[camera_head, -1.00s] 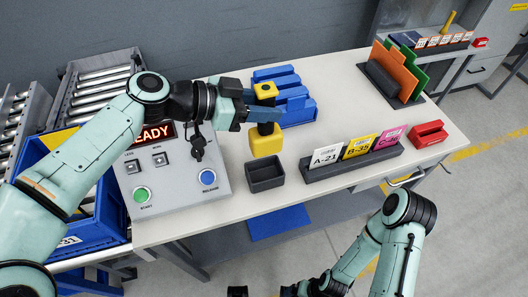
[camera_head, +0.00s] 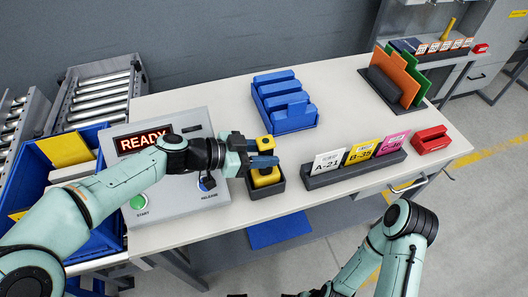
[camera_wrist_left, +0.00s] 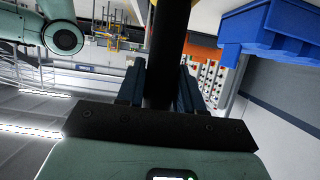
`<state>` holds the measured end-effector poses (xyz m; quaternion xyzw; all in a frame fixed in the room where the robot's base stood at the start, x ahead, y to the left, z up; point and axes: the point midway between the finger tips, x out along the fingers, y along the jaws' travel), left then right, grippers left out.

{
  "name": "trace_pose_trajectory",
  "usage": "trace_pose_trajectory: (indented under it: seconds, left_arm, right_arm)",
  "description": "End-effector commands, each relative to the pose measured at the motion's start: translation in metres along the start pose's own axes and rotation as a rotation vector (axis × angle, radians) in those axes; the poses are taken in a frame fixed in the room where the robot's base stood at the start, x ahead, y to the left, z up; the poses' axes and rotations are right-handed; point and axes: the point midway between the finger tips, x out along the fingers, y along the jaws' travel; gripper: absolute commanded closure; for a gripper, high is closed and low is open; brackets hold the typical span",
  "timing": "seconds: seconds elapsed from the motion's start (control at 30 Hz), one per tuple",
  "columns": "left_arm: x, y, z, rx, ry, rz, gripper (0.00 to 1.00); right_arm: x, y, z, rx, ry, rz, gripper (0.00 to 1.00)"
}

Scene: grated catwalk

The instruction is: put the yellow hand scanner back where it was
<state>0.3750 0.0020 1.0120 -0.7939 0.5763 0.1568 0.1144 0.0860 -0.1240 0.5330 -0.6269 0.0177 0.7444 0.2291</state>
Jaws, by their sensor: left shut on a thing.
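The yellow hand scanner (camera_head: 265,178) is upright, with a yellow top, a dark grip and a wide yellow lower part. My left gripper (camera_head: 263,160) is shut on its dark grip. The scanner's lower part is at the small dark open holder (camera_head: 266,191), within its rim as seen from the head; whether it touches the bottom is hidden. In the left wrist view the dark grip (camera_wrist_left: 166,50) stands between the fingers of my left gripper (camera_wrist_left: 160,88). My right arm shows at the lower right, but its gripper is out of view.
The control box (camera_head: 170,205) with its READY display is left of the holder. Blue bins (camera_head: 285,105) stand behind it. A card rack (camera_head: 355,170) is close on the right, with a red object (camera_head: 431,140) beyond. The table's front edge is near.

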Motion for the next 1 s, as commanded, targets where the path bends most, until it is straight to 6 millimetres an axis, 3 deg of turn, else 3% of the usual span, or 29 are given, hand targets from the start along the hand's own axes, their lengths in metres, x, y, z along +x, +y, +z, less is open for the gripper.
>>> trace_pose_trajectory:
  seconds: [0.27,0.3,0.37,0.77,1.0]
  left_arm:
    - [0.001,0.0,0.003,0.001,0.001,0.001,1.0]
    - [0.001,0.0,0.003,0.0,0.0,0.001,0.54]
    - [0.001,0.0,0.002,0.0,0.0,0.001,0.38]
    - [-0.001,0.0,-0.002,0.0,0.0,0.001,0.38]
    - [-0.046,-0.002,0.0,0.001,-0.001,-0.007,0.38]
  right_arm:
    - [0.005,0.001,-0.002,0.0,0.006,-0.001,0.08]
    - [0.004,0.001,-0.002,-0.001,0.007,-0.002,0.08]
    - [0.004,0.001,-0.002,-0.001,0.006,-0.001,0.08]
    - [-0.002,-0.001,0.0,0.0,0.001,0.0,0.08]
    - [0.004,0.001,-0.002,0.0,0.005,-0.001,0.08]
